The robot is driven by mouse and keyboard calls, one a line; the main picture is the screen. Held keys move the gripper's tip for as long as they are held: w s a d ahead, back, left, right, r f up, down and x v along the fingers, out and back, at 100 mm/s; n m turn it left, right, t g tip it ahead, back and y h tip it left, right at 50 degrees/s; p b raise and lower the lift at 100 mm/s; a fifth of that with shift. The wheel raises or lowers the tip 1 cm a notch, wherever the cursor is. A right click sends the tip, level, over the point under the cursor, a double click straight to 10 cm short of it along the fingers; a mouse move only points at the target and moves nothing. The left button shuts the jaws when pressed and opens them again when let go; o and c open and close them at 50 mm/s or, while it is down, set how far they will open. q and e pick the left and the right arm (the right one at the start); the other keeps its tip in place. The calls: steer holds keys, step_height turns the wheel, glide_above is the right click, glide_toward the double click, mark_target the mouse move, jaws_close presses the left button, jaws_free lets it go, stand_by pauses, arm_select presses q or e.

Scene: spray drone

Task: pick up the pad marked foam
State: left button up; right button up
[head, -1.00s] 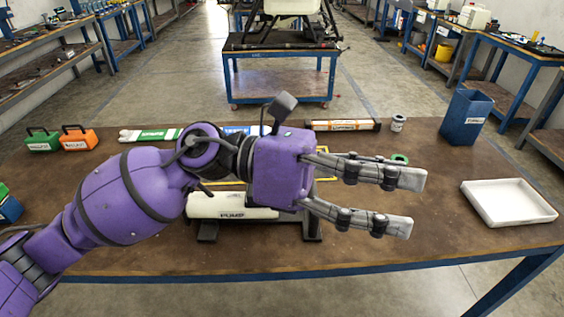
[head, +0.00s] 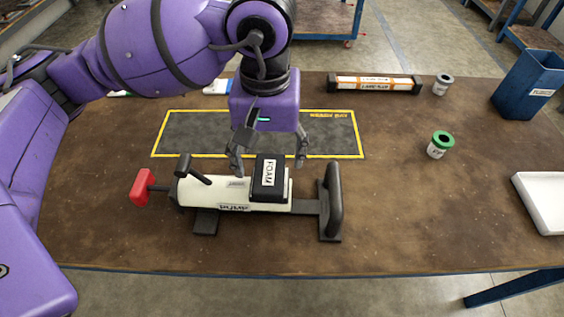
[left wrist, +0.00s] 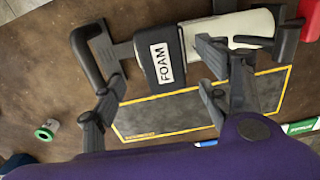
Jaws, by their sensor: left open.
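The black foam pad (head: 270,178), with a white label reading FOAM, rests on the white pump (head: 215,192) near its right end. The pad also shows in the left wrist view (left wrist: 160,62). My left gripper (head: 268,160) is open and points down, its fingers apart to the left and right of the pad in the head view. In the left wrist view the open fingers (left wrist: 155,85) stand nearer the camera than the pad. I cannot tell whether either finger touches it. My right gripper does not show.
A yellow-bordered dark mat (head: 190,130) lies behind the pump. A red handle (head: 142,187) and black stand (head: 331,200) flank the pump. A green-topped jar (head: 440,145), blue bin (head: 528,82) and white tray (head: 545,200) are at the right. The front tabletop is clear.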

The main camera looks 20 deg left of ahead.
mark_target(269, 173)
arm_select(q)
steer(key=f, duration=0.5)
steer(key=shift+a+f+p, duration=0.25)
steer(key=shift+f+p, duration=0.1)
steer(key=shift+f, duration=0.05)
steer(key=shift+w+f, duration=0.1)
steer(key=shift+f, duration=0.1)
steer(key=c, duration=0.8)
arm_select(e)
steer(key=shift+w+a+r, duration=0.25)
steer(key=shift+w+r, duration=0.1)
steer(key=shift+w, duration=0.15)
